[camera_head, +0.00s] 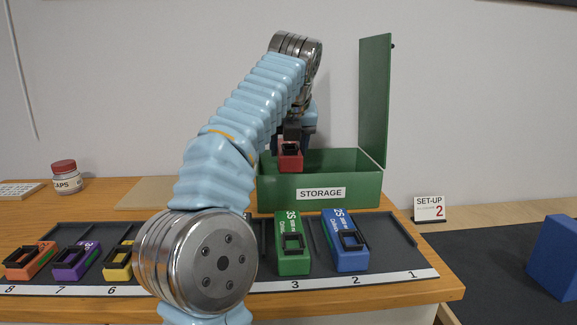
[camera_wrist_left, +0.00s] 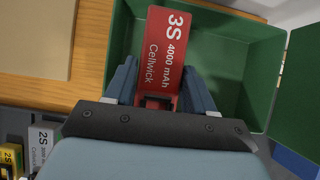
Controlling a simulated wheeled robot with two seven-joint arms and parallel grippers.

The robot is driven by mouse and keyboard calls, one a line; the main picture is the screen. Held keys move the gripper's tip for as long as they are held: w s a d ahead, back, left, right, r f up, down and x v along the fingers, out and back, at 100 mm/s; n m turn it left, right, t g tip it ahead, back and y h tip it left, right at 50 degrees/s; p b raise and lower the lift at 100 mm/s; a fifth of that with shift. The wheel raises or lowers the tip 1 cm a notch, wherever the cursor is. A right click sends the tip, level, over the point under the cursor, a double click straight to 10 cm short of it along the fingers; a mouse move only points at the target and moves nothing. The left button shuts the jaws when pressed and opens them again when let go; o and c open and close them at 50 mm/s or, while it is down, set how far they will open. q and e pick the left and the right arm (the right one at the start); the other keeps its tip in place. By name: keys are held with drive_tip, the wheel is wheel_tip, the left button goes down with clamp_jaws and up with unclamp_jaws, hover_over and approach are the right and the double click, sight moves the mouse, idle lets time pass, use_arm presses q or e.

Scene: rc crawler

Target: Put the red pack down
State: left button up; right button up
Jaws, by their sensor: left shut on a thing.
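The red pack (camera_head: 290,161), marked 3S 4000 mAh Cellwick in the left wrist view (camera_wrist_left: 166,50), is held by my left gripper (camera_head: 291,140). The gripper's two fingers (camera_wrist_left: 160,90) are shut on the pack's near end. The pack is over the left part of the open green STORAGE box (camera_head: 275,196), whose inside shows around it in the left wrist view (camera_wrist_left: 242,55). I cannot tell how far the pack is above the box floor. My right gripper is out of view.
The box lid (camera_head: 374,100) stands upright at its right. In front, a dark numbered tray (camera_head: 392,250) holds green (camera_head: 293,262), blue (camera_head: 347,260), yellow (camera_head: 118,273), purple (camera_head: 75,267) and orange (camera_head: 30,265) packs. A jar (camera_head: 65,178) stands at the back left.

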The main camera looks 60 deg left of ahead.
use_arm(q)
drive_tip(key=b+x, duration=0.1)
drive_tip(key=x, duration=0.1)
drive_tip(key=b+x, duration=0.1)
drive_tip(key=x, duration=0.1)
drive_tip(key=shift+d+f, duration=0.15)
drive_tip(key=shift+f, duration=0.35)
drive_tip(key=shift+c, duration=0.6)
drive_tip(key=shift+d+f, duration=0.1)
drive_tip(key=shift+f, duration=0.15)
drive_tip(key=shift+s, duration=0.1)
drive_tip(key=shift+f+b, duration=0.3)
drive_tip(key=shift+f, duration=0.3)
drive_tip(key=o, duration=1.4)
